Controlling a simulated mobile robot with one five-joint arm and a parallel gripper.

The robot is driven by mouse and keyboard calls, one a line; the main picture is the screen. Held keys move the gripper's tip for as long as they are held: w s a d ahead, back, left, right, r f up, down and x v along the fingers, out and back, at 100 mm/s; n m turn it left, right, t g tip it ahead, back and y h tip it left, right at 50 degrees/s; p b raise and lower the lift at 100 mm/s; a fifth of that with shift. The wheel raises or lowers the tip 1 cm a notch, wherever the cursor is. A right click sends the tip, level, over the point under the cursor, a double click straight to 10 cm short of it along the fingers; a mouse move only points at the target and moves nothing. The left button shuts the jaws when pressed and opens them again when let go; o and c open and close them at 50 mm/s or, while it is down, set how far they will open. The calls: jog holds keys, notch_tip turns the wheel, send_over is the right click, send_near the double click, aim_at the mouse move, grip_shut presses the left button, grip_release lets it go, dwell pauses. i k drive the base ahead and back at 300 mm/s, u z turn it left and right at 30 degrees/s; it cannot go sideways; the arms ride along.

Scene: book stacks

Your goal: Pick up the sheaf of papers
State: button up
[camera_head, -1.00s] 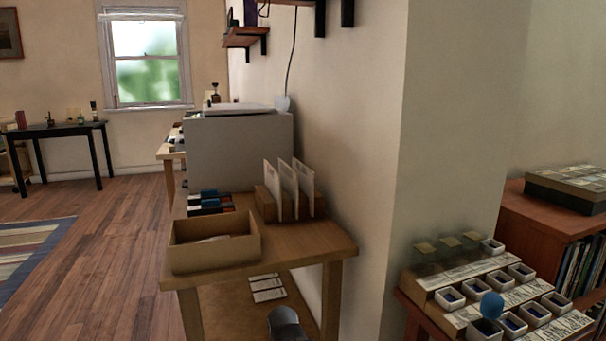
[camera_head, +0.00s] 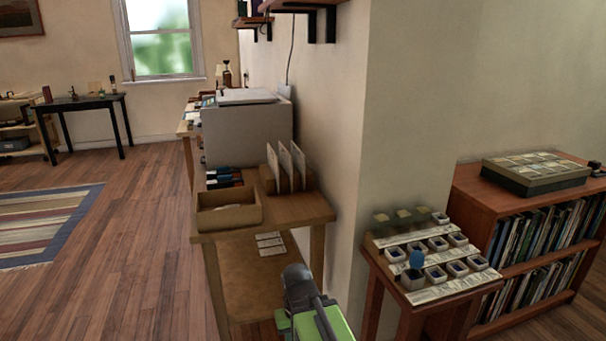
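I cannot pick out a sheaf of papers for certain. Pale paper lies inside an open cardboard-brown box (camera_head: 230,221) at the front of the wooden table (camera_head: 290,212); its top just shows above the rim. Several white sheets or cards (camera_head: 285,165) stand upright in a wooden slotted holder behind and right of the box. A few white labelled cards (camera_head: 270,244) lie on the lower shelf under the table. A dark grey and green part of my arm shows at the bottom centre, in front of the table. My gripper's fingers do not show.
A grey cabinet (camera_head: 246,135) stands behind the holder. A wall corner (camera_head: 400,110) juts out right of the table. A red-brown stand (camera_head: 375,262) with small white trays and a bookcase (camera_head: 470,205) are at right. The wood floor at left is open, with a striped rug (camera_head: 45,225).

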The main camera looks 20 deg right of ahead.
aim_at(298, 158)
jog(key=k, duration=0.9)
jog(key=u, duration=0.4)
jog(key=i, duration=1.7)
jog(key=z, duration=0.3)
